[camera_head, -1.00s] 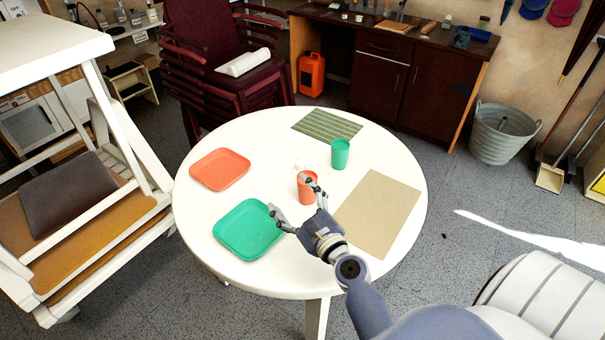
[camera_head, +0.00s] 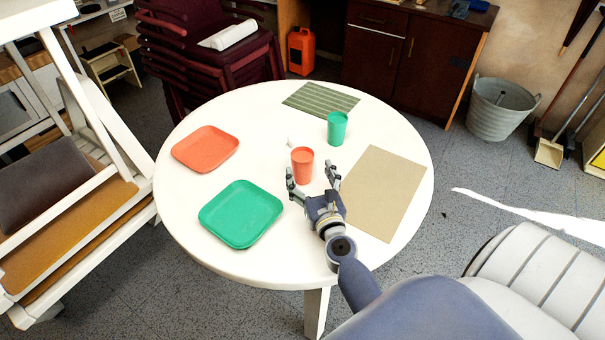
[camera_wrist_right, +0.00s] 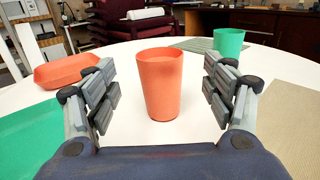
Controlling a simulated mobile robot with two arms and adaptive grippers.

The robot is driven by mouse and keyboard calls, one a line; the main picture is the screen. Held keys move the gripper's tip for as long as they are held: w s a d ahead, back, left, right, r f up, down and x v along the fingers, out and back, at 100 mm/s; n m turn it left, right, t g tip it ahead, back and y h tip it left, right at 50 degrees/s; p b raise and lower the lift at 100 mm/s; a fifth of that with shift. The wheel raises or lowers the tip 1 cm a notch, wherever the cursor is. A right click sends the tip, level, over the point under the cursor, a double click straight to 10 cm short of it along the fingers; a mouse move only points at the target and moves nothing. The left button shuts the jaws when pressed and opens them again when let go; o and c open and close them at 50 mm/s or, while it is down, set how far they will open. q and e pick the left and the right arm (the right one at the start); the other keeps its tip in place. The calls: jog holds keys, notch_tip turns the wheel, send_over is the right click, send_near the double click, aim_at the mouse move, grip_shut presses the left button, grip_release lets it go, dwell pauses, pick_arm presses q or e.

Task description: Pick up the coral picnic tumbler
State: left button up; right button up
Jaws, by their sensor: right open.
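The coral tumbler (camera_head: 302,165) stands upright near the middle of the round white table (camera_head: 260,112). My right gripper (camera_head: 312,178) is open, just on the near side of the tumbler, with its fingers pointing toward it. In the right wrist view the tumbler (camera_wrist_right: 160,84) stands centred between the two open fingers (camera_wrist_right: 160,95), with clear gaps on both sides. I cannot tell whether it is fully between the fingertips. My left gripper is not in view.
A green tumbler (camera_head: 337,128) stands behind and to the right. A coral plate (camera_head: 205,149) and a green plate (camera_head: 240,213) lie to the left. A tan placemat (camera_head: 385,193) lies right, a striped green one (camera_head: 320,100) behind.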

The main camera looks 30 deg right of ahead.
aim_at(302, 154)
jog(key=shift+w+d+r, duration=0.15)
jog(key=shift+w, duration=0.25)
jog(key=shift+w+d+r, duration=0.1)
jog(key=shift+w+r, duration=0.05)
jog(key=shift+w, duration=0.2)
jog(key=shift+w+d, duration=0.1)
jog(key=shift+w, duration=0.2)
jog(key=shift+w+d, duration=0.2)
jog(key=shift+w, duration=0.35)
jog(key=x, duration=0.3)
jog(key=shift+w+p, duration=0.2)
jog(key=shift+p, duration=0.1)
jog(key=shift+w+d+f, duration=0.1)
jog(key=shift+w+d, duration=0.05)
jog(key=shift+w, duration=0.1)
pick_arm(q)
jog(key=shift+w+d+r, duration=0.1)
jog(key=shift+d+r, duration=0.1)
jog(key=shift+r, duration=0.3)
pick_arm(e)
jog(key=c, duration=1.2)
